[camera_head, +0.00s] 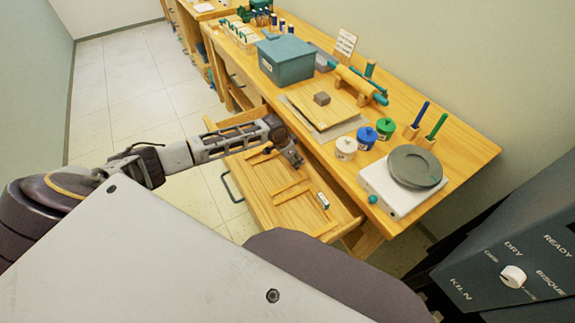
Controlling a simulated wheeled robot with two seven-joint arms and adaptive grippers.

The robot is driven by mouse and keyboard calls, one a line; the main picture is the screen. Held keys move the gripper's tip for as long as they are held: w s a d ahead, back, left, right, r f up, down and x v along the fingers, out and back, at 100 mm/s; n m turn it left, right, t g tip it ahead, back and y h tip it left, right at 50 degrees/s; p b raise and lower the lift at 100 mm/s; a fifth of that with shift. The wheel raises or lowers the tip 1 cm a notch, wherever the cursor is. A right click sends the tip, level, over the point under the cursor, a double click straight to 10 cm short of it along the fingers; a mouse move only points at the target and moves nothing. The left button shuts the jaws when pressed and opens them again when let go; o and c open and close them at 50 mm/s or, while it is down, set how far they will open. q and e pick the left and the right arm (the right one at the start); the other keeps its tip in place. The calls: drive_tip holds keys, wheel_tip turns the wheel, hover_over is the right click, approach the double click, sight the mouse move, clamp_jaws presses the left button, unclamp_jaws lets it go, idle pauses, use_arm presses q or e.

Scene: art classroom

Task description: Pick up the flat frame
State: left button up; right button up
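My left gripper (296,160) reaches in from the left and hangs over an open wooden drawer (342,222) beside the table's front edge. Its fingers are small and dark, and I cannot tell whether they are open or shut. In the drawer lie flat wooden strips (291,189) and a small light-coloured object (323,200). The strips may be part of the flat frame, but I cannot tell for sure. The gripper and forearm hide part of the drawer. My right gripper is not in view.
A dark kiln panel (512,255) stands at right. Tiled floor is clear at left.

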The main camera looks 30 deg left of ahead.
use_arm(q)
drive_tip(key=shift+c, duration=1.4)
drive_tip(key=shift+r, duration=0.25)
wheel_tip(320, 180, up, 18)
drive_tip(key=p, duration=0.2)
drive_tip(key=shift+f, duration=0.2)
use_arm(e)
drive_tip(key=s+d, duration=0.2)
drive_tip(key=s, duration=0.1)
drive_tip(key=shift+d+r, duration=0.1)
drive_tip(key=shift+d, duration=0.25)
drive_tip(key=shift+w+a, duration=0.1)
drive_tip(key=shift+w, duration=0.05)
